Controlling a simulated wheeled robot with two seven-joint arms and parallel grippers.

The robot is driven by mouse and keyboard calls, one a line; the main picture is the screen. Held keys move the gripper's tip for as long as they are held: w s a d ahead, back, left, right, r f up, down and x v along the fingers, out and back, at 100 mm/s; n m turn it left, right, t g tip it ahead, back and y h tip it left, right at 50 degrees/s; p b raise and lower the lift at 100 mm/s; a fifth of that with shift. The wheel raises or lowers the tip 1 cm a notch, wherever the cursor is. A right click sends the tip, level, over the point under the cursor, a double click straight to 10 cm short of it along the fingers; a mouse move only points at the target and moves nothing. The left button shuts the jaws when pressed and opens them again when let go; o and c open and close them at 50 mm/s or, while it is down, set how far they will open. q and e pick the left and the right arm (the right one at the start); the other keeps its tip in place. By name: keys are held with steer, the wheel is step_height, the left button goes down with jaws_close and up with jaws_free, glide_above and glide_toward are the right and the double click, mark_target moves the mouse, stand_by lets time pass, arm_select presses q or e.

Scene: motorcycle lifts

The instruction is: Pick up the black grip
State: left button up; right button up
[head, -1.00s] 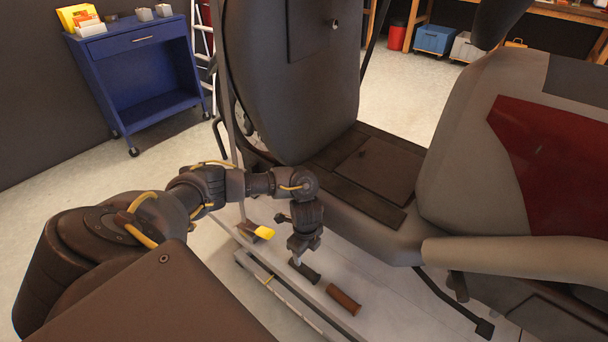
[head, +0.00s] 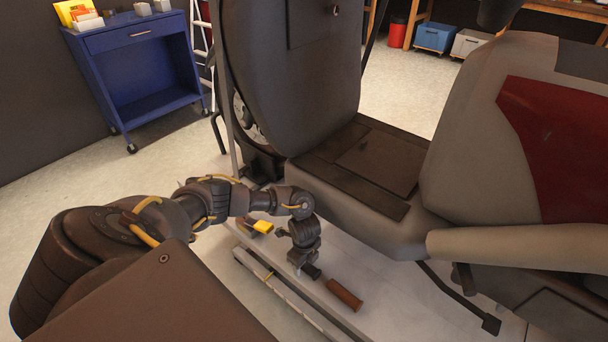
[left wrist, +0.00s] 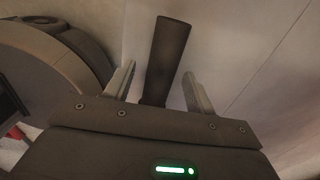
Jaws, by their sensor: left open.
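The black grip (head: 313,272) lies on the pale lift surface, partly hidden by my left gripper (head: 300,268) in the head view. In the left wrist view the grip (left wrist: 165,48) is a dark, long cylinder lying between the two fingers. My left gripper (left wrist: 160,75) is open there, with a finger on each side of the grip and visible gaps between. A brown grip (head: 344,295) lies just right of the black one. My right gripper is not in view.
A yellow-ended item (head: 263,227) lies left of the gripper. A long rail (head: 275,283) runs along the lift's left side. A blue cart (head: 140,70) stands at the back left.

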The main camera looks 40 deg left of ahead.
arm_select(q)
steer(key=shift+f, duration=0.2)
steer(key=c, duration=1)
steer(key=shift+c, duration=0.2)
steer(key=shift+r, duration=0.15)
